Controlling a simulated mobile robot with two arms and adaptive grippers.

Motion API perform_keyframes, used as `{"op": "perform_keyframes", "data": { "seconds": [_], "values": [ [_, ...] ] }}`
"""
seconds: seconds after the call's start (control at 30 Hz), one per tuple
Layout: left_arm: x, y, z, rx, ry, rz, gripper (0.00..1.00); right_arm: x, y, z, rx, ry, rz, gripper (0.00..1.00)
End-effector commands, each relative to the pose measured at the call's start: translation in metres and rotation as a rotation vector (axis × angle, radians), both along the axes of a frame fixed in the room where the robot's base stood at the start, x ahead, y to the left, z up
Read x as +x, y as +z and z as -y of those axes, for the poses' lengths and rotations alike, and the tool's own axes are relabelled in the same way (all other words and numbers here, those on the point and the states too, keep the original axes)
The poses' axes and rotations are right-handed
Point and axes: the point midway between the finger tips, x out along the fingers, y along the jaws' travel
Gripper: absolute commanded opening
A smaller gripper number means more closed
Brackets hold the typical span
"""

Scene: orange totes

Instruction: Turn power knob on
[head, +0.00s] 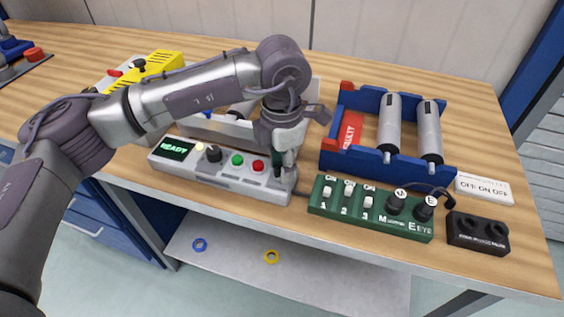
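A grey control box (225,178) sits near the front edge of the wooden workbench. It has a lit READY display (174,148), a black knob (213,153), a green button (237,160) and a red button (258,166). A dark upright part (277,164) stands at its right end. My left gripper (286,152) points down over that right end, close to the dark part. Whether it touches is unclear, and its finger opening is hard to see. Which control is the power knob is not readable. My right gripper is not in view.
A green switch panel (368,222) with three switches and two black knobs lies to the right. Behind it is a blue rack (340,160) holding grey cylinders (389,125). A black socket block (477,233) is at the right edge. A white tray (225,130) is behind the arm.

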Motion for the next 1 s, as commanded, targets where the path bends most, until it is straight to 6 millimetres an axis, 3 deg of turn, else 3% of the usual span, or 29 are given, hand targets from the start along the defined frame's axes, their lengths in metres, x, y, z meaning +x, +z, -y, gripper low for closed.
{"op": "perform_keyframes", "data": {
  "seconds": [0.27, 0.7, 1.0],
  "values": [
    [0.000, 0.010, 0.000, 0.000, 0.001, 0.001, 0.36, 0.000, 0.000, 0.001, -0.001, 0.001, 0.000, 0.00],
    [0.000, 0.097, 0.000, -0.001, 0.000, 0.003, 0.36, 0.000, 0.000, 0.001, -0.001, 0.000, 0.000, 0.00],
    [0.000, 0.120, 0.000, 0.001, 0.000, 0.000, 0.36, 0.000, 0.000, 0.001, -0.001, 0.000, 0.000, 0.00]
  ]
}}
